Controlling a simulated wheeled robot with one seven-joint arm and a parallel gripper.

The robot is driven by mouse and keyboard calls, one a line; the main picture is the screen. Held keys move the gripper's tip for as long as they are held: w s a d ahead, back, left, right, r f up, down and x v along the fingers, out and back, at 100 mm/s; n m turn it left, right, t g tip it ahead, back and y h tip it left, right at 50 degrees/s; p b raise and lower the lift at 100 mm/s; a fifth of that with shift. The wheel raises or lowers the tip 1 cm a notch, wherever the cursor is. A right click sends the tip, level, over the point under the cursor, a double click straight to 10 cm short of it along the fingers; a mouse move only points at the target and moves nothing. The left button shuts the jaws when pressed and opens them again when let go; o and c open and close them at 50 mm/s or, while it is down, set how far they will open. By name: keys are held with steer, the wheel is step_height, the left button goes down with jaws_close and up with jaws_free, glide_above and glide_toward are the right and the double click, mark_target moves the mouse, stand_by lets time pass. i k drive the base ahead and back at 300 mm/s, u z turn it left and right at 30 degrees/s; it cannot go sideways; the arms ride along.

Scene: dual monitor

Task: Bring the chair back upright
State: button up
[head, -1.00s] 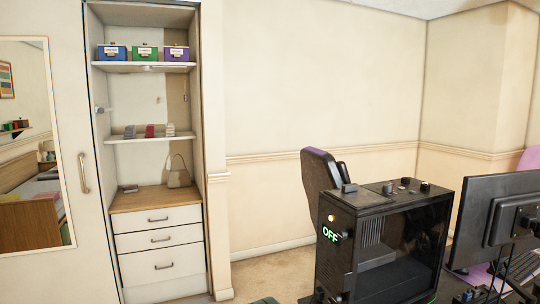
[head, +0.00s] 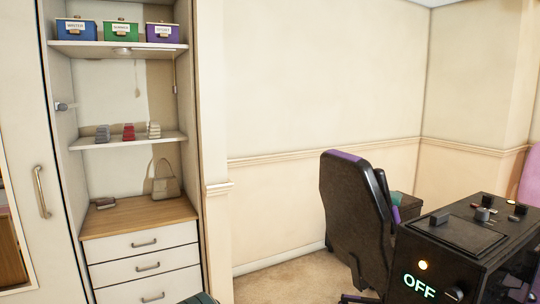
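The chair (head: 350,215), black with purple trim on its headrest and side, stands right of centre in the head view. Its backrest looks upright, leaning slightly, and is seen from behind and the side. Part of its base shows at the bottom edge. A black computer case hides its lower right part. My gripper is not in view.
An open wardrobe with drawers (head: 140,243) and shelves stands at the left, holding a handbag (head: 165,183) and colored boxes (head: 122,31). Carpet (head: 285,280) is clear between wardrobe and chair.

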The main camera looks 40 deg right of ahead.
mark_target(361, 216)
steer(key=z, duration=0.25)
steer(key=i, duration=1.55)
steer(key=z, duration=1.4)
steer(key=i, duration=0.9)
steer(key=z, duration=0.9)
